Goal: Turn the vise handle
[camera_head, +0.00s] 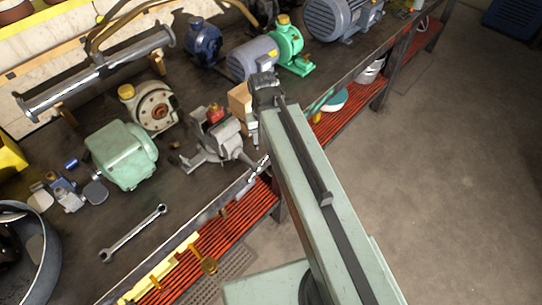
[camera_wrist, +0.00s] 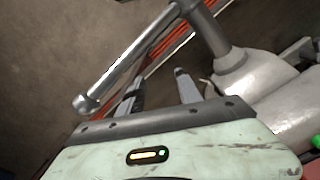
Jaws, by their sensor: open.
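The grey vise (camera_head: 218,140) sits near the front edge of the workbench, with a small red patch on top. Its bar handle (camera_head: 258,167) is at the bench edge, beside my pale green arm. In the wrist view, the metal handle (camera_wrist: 130,56) runs diagonally at upper left, with a rounded end at lower left. It passes through the vise screw, and the vise body (camera_wrist: 262,78) fills the right side. My gripper (camera_wrist: 158,78) is open, with nothing seen between its fingers. The handle crosses just beyond and left of the fingertips; contact cannot be told. The fingers are not clear in the head view.
A green motor (camera_head: 122,155), a round pump (camera_head: 152,107) and a wrench (camera_head: 133,233) lie left of the vise. A wooden block (camera_head: 240,100) stands behind it. Several motors line the back. A red slatted shelf (camera_head: 215,240) runs below; floor at right is clear.

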